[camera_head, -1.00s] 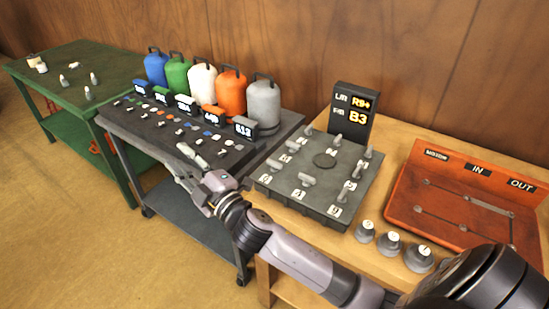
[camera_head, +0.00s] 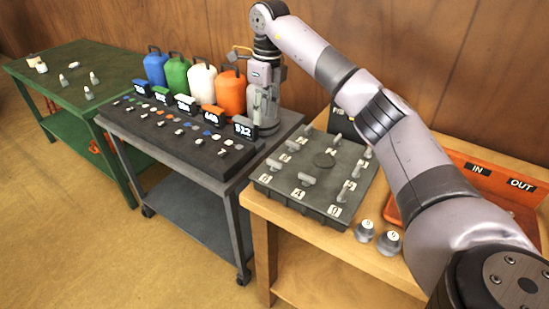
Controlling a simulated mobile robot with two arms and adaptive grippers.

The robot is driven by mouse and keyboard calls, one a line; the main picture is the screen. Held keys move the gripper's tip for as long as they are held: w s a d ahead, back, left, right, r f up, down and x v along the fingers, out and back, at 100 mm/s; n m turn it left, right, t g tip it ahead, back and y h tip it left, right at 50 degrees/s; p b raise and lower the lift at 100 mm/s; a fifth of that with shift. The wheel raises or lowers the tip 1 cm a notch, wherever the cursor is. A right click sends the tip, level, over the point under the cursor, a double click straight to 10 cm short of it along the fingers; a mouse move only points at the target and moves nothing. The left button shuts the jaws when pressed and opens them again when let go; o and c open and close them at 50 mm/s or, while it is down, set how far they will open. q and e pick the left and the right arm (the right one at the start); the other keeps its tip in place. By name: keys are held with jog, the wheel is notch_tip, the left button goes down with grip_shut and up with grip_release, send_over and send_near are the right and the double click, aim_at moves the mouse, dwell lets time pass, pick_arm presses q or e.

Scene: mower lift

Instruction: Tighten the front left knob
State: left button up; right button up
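A dark grey box (camera_head: 310,206) with several upright grey knobs and white letter labels stands on the wooden table. My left gripper is out of view.
Coloured canisters, the orange one (camera_head: 230,88) nearest my gripper, stand behind numbered blocks on a dark cart (camera_head: 215,170). Loose round knobs (camera_head: 388,242) sit at the table front. A green table (camera_head: 90,55) stands left.

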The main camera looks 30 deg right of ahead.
aim_at(274, 161)
jog(key=shift+g+h, duration=0.3)
jog(key=shift+h, duration=0.1)
jog(key=f+p, duration=0.1)
jog(key=f, duration=0.4)
jog(key=d+f+p, duration=0.1)
jog(key=f, duration=0.4)
jog(key=s+d+f+p, duration=0.1)
jog(key=f, duration=0.5)
jog(key=shift+d, duration=0.2)
jog(key=shift+c, duration=0.2)
grip_shut()
jog(key=shift+m, duration=0.3)
